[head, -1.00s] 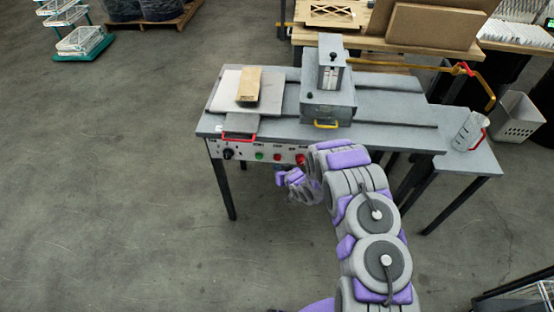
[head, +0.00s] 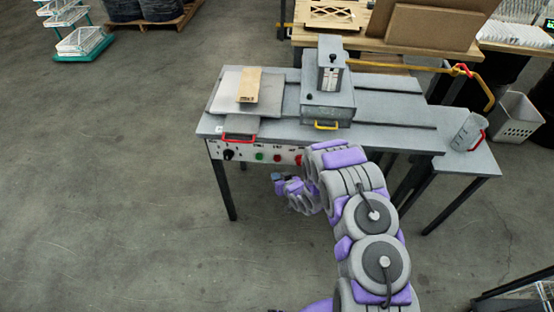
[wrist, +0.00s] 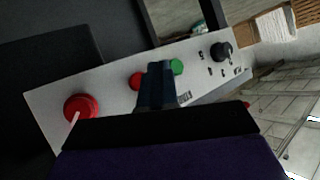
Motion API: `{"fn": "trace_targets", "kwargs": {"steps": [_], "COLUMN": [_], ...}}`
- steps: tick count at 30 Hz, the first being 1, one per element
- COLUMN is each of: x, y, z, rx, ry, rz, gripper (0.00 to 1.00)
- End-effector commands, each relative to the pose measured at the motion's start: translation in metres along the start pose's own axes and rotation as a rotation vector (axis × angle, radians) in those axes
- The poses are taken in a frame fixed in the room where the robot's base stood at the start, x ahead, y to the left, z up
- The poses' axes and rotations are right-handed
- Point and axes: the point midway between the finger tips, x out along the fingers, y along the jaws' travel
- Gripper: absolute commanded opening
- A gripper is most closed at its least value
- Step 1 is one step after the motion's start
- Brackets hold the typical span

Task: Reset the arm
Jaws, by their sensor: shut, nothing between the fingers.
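My arm (head: 362,200) reaches from the bottom of the head view toward the front of a grey machine table. My gripper (head: 279,177) hangs just in front of and below the table's control panel (head: 262,154). In the wrist view my gripper's dark fingers (wrist: 157,84) are together and empty. They overlap part of the white panel, which carries a large red button (wrist: 81,108), a smaller red button (wrist: 137,81), a green button (wrist: 177,66) and a black knob (wrist: 221,51). I cannot tell whether the fingertips touch the panel.
The machine table (head: 392,114) carries a grey press unit (head: 328,100) and a plate (head: 225,92) with a tan box (head: 250,85). Open floor (head: 110,200) lies to the left.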

Motion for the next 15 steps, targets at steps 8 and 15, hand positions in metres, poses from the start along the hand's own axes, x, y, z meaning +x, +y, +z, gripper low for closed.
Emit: {"fn": "trace_targets", "kwargs": {"steps": [8, 15], "x": [0.000, -0.022], "y": [0.001, 0.029], "z": [-0.001, -0.032], "rx": [-0.001, -0.038], "ry": [-0.002, -0.073], "rz": [0.002, 0.095], "gripper": [0.00, 0.00]}}
